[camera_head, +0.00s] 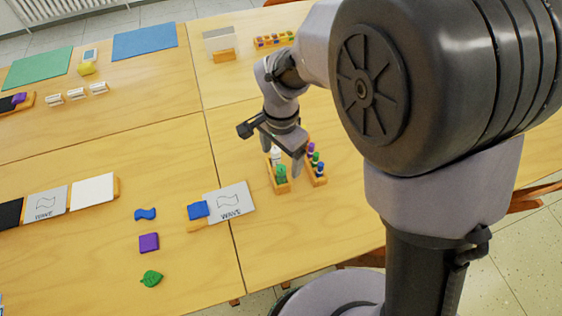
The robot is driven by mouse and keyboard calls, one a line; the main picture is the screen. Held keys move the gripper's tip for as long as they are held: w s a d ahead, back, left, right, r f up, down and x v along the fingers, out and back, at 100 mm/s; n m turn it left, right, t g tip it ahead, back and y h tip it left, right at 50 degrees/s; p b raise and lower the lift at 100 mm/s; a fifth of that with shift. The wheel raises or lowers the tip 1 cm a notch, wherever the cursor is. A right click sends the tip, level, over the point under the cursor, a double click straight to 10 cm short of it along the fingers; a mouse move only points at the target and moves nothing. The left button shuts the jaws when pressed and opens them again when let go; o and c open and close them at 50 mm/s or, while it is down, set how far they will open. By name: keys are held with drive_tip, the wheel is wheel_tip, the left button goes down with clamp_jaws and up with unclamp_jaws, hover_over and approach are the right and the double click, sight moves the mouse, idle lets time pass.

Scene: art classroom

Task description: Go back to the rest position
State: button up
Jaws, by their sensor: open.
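My gripper (282,160) hangs open over the right-hand table, pointing down. It is just above a small wooden rack (283,188) that holds a white piece and a green piece (281,173). The fingers partly hide this rack, and I cannot tell whether they touch the white piece. A second wooden rack (319,181) with green, purple and blue pieces stands to the right of it. My arm comes down from the upper right of the head view.
A card with a wave drawing (236,202) and a blue block (198,210) lie left of the racks. A blue wave piece (145,214), a purple square (149,243) and a green leaf (152,279) lie further left. Bare tabletop (225,140) lies left of my gripper.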

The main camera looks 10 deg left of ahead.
wheel_tip(320, 180, up, 2)
drive_tip(key=shift+r+p, duration=0.2)
drive_tip(key=shift+p, duration=0.55)
drive_tip(key=s+d+r+n+t+y, duration=0.1)
drive_tip(key=s+d+r+t+y, duration=0.35)
drive_tip(key=d+r, duration=1.1)
drive_tip(key=s+d+r+n+t+h, duration=0.1)
drive_tip(key=s+d, duration=0.3)
drive_tip(key=s, duration=0.4)
drive_tip(key=shift+r+h, duration=0.55)
drive_tip(key=shift+h, duration=0.2)
